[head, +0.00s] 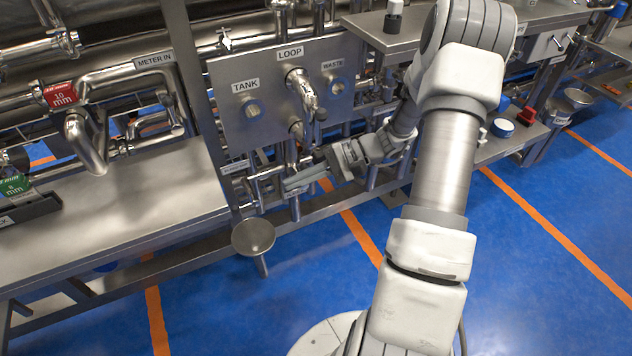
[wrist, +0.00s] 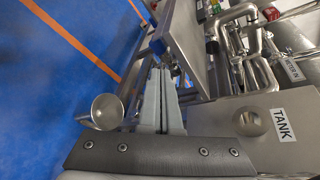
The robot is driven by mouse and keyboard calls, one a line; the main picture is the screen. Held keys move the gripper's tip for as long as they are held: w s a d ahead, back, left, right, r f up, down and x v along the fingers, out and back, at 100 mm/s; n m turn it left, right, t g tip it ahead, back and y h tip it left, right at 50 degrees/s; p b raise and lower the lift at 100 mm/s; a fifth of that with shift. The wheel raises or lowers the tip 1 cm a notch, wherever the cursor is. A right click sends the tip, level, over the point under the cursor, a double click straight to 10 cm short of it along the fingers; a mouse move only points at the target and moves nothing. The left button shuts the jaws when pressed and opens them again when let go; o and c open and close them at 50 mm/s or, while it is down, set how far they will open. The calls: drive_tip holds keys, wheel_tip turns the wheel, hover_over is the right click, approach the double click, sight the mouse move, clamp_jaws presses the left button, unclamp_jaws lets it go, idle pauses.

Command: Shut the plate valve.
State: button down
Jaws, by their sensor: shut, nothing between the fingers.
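My gripper (head: 288,185) is shut and empty, below the steel panel, with its fingers pointing left. In the wrist view its two grey fingers (wrist: 161,74) lie together. A small white label (head: 235,167), too small to read, sits on the pipework left of the fingertips. Steel pipe fittings (head: 255,188) stand just beyond the fingertips. A blue-ended part (wrist: 157,47) shows just past the fingertips in the wrist view. I cannot tell whether it is the plate valve's handle, whether the fingers touch it, or how the valve is set.
The panel (head: 228,118) marked TANK, LOOP and WASTE stands above my gripper, with a bent pipe (head: 303,90) on it. A steel bench (head: 130,200) is at left. A round stool-like disc (head: 253,236) stands in front. Blue floor (head: 555,220) is clear at right.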

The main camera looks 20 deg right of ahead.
drive_tip(key=w+d+f+m+t+h+b, duration=0.3)
drive_tip(key=d+f+m+t, duration=0.6)
drive_tip(key=d+f+t, duration=0.6)
drive_tip(key=d+f+h+b, duration=0.2)
drive_tip(key=d+f+b, duration=0.1)
drive_tip(key=d+f, duration=0.1)
drive_tip(key=shift+f+t+b, duration=0.3)
drive_tip(key=shift+f+t, duration=0.1)
drive_tip(key=shift+f, duration=0.2)
drive_tip(key=shift+w, duration=0.15)
drive_tip(key=s+a+r+b+x, duration=0.1)
drive_tip(key=a+b+x, duration=0.1)
drive_tip(key=x, duration=1.1)
drive_tip(key=shift+s+b, duration=0.2)
drive_tip(key=shift+b, duration=0.35)
